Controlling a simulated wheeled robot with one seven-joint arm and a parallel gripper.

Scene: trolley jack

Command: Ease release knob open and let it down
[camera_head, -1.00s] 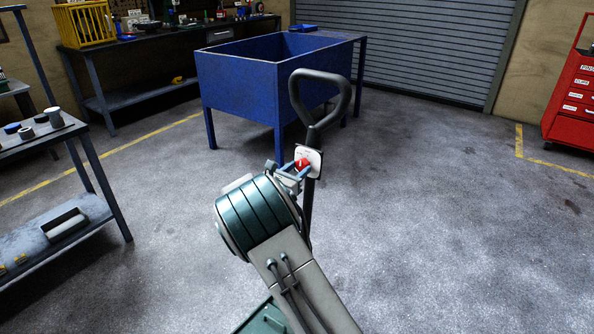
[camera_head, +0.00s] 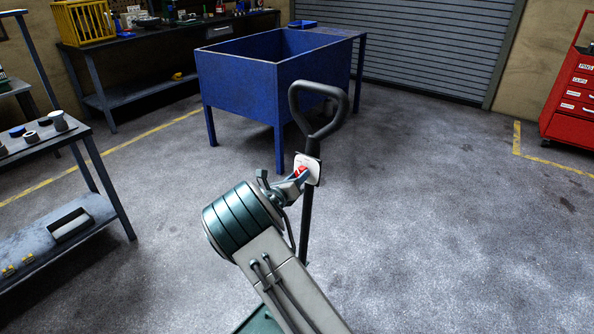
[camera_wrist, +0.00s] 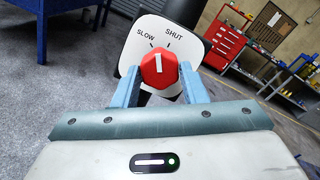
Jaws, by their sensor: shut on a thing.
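The red release knob (camera_wrist: 158,72) sits on a white dial plate (camera_wrist: 143,32) marked SLOW and SHUT. Its white pointer line stands between the two marks in the wrist view. My gripper (camera_wrist: 160,82) is shut on the knob, one blue finger on each side. In the head view the knob (camera_head: 301,170) and plate (camera_head: 314,169) are on the upright black handle (camera_head: 306,215), below its loop grip (camera_head: 293,105). My gripper (camera_head: 298,175) reaches the knob from the left. The jack's lower body is hidden behind my arm.
A blue open-topped bin on legs (camera_head: 238,98) stands behind the handle. A grey shelf unit (camera_head: 90,212) is at the left, a workbench (camera_head: 150,90) at the back. A red tool cabinet (camera_head: 575,110) is at the far right. The floor right of the handle is clear.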

